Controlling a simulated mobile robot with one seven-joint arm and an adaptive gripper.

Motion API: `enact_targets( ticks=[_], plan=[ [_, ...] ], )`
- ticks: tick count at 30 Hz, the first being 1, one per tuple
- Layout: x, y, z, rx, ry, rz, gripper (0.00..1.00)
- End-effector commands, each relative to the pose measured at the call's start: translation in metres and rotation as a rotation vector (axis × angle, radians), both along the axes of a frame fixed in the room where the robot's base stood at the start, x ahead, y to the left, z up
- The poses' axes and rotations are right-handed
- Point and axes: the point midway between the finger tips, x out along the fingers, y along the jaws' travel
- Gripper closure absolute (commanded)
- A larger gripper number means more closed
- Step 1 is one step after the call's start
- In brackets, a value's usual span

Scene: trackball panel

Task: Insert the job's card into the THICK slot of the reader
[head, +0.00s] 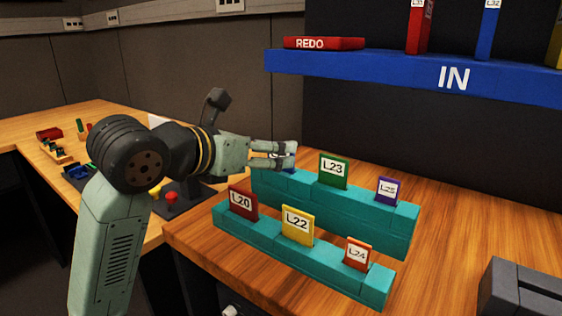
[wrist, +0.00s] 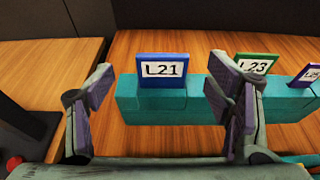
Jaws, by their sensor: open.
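Labelled cards stand in two teal racks: L20 (head: 243,202), L22 (head: 298,225) and L24 (head: 358,253) in the front rack (head: 325,272); L23 (head: 334,170) and purple L25 (head: 388,190) in the back rack (head: 350,215). The blue L21 card (wrist: 162,70) stands upright in the wrist view, between my spread fingers in the picture and ahead of them. In the head view my fingers mostly hide it. My gripper (head: 293,154) is open and empty at the back rack's left end. Which card is the job's is not shown, and no THICK label is readable.
A blue shelf (head: 400,75) marked IN holds a flat red REDO piece (head: 324,43) and upright L31-like red and L32 blue cards (head: 488,30). A dark grey block (head: 522,290) sits at the lower right. A side bench (head: 75,118) at left holds small coloured objects.

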Motion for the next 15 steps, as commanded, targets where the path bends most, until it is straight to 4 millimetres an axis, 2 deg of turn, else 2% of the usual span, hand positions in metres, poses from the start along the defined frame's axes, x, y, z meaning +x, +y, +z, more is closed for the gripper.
enact_targets(
  ticks=[9, 15],
  plan=[
    [0.03, -0.027, -0.009, -0.002, 0.0, -0.004, 0.27],
    [0.04, -0.033, -0.014, -0.002, 0.0, -0.002, 0.27]
  ],
)
